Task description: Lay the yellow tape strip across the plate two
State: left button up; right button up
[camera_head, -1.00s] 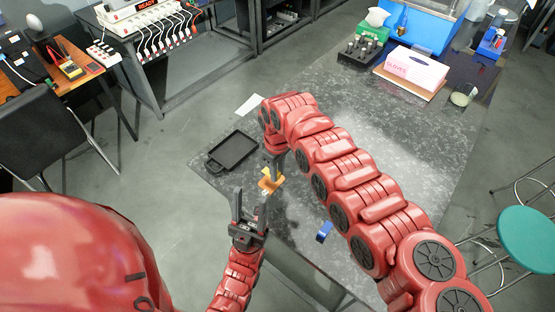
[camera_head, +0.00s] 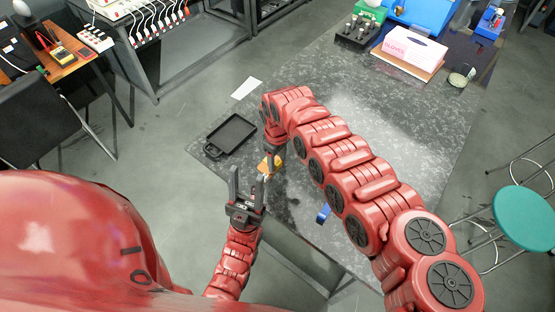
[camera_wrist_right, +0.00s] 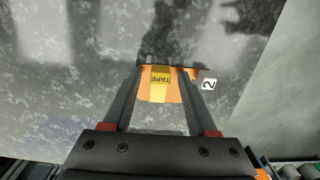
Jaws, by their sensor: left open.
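An orange plate (camera_wrist_right: 176,88) lies on the speckled grey worktop, with a white "2" label (camera_wrist_right: 209,84) beside it in the right wrist view. In the head view the plate (camera_head: 265,168) is small and partly hidden by my right gripper. My left gripper (camera_head: 247,188) is open and empty, nearer than the plate.
A black tray (camera_head: 231,133) and a white sheet (camera_head: 246,88) lie beyond the plate to the left. A blue object (camera_head: 323,212) lies to the right, beside my right arm. A glove box (camera_head: 412,50) stands farther back. The worktop's left edge is close.

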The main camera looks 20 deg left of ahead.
aim_at(277, 162)
jog(key=shift+d+r, duration=0.1)
jog(key=shift+r, duration=0.15)
notch_tip(277, 162, up, 12)
jog(key=b, duration=0.3)
jog(key=shift+s+f, duration=0.1)
dwell(0.5)
